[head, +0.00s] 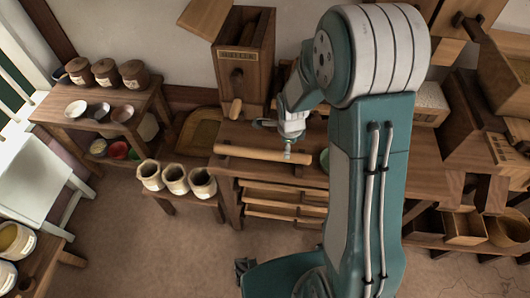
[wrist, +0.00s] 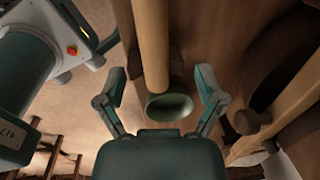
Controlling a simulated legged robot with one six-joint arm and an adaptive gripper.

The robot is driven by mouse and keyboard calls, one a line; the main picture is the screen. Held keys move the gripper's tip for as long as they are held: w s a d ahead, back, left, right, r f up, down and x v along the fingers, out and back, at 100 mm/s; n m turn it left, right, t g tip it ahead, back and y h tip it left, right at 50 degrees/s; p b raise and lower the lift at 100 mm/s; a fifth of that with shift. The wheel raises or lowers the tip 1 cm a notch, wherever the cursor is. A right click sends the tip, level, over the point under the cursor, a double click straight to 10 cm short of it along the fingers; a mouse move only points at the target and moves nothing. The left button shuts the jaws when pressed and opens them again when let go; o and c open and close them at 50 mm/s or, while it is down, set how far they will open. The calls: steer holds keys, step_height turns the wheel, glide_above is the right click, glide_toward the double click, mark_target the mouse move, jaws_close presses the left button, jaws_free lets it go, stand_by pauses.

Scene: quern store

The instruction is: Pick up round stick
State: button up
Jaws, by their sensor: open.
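The round stick (head: 262,155) is a long, light-wood cylinder. It lies along the front edge of the wooden workbench in the head view. In the wrist view the round stick (wrist: 152,45) runs down from the top edge, with its near end between my fingers. My gripper (wrist: 160,86) is open, one finger on each side of the stick, and nothing is held. In the head view my gripper (head: 275,138) is over the bench beside the right part of the stick. Whether a finger touches it, I cannot tell.
A green bowl (wrist: 168,107) stands just past the stick's near end; it shows partly behind my arm in the head view (head: 324,160). A tall wooden box (head: 243,60) stands behind the stick. Several pale jars (head: 175,180) stand on a low bench at left.

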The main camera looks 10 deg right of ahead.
mark_target(279, 154)
steer(key=a+f, duration=0.2)
steer(key=f, duration=0.3)
steer(key=shift+w+a, duration=0.25)
steer(key=shift+a, duration=0.15)
steer(key=shift+d+f, duration=0.2)
steer(key=shift+f, duration=0.1)
steer(key=shift+d, duration=0.45)
steer(key=shift+c, duration=0.6)
steer(key=shift+a, duration=0.2)
steer(key=c, duration=1)
steer(key=shift+a, duration=0.25)
jaws_close()
